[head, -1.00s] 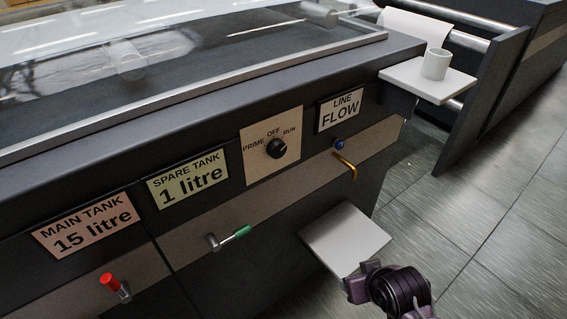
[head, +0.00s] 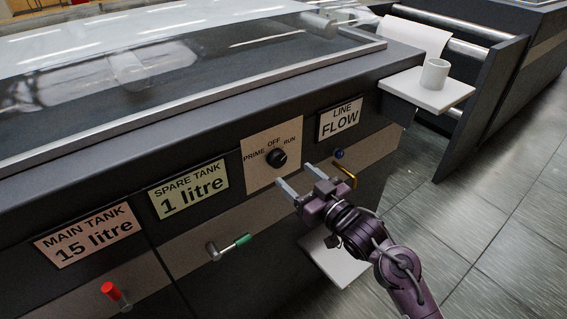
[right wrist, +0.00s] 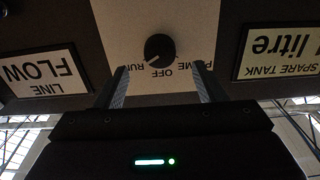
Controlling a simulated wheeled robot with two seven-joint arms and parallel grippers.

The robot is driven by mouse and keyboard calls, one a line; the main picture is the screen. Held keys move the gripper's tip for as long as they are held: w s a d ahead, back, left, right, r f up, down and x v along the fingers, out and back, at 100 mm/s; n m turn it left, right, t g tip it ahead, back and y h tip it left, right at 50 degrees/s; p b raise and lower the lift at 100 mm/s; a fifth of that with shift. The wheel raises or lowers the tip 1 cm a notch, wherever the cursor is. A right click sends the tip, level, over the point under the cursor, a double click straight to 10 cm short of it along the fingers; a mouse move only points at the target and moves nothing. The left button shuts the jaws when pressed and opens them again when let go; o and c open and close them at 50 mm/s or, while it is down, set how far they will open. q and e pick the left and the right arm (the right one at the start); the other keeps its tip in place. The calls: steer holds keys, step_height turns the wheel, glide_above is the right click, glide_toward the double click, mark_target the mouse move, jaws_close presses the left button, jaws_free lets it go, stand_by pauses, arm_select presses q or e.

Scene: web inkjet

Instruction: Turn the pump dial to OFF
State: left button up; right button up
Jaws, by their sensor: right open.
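The pump dial is a round black knob (head: 277,158) on a beige plate (head: 258,178) marked PRIME, OFF and RUN. Its white mark points toward RUN, in the right wrist view (right wrist: 159,48) too, where the labels are upside down. My right gripper (head: 296,176) is open and empty, its two pale fingers reaching toward the panel just below and right of the dial in the head view. In the right wrist view the fingers (right wrist: 160,70) stand apart on either side of the dial's lower edge, not visibly touching it. My left gripper is out of view.
A LINE FLOW sign (head: 340,120), a blue button (head: 339,154) and a brass hook-like handle (head: 346,174) are right of the dial. Left are a green-tipped lever (head: 229,247) and a red-capped valve (head: 115,294). A white cup (head: 435,73) stands on a shelf (head: 428,92).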

mark_target(281, 162)
steer(key=p+x, duration=0.1)
steer(key=x, duration=0.5)
steer(key=shift+a, duration=0.1)
steer(key=shift+c, duration=0.3)
steer(key=c, duration=0.9)
steer(key=shift+f+n, duration=0.1)
steer(key=shift+n, duration=0.2)
steer(key=n+b, duration=0.2)
steer(key=n, duration=0.3)
steer(key=shift+w+f+n, duration=0.1)
steer(key=shift+n, duration=0.2)
steer(key=n+b, duration=0.3)
steer(key=n, duration=0.2)
steer(key=shift+n, duration=0.3)
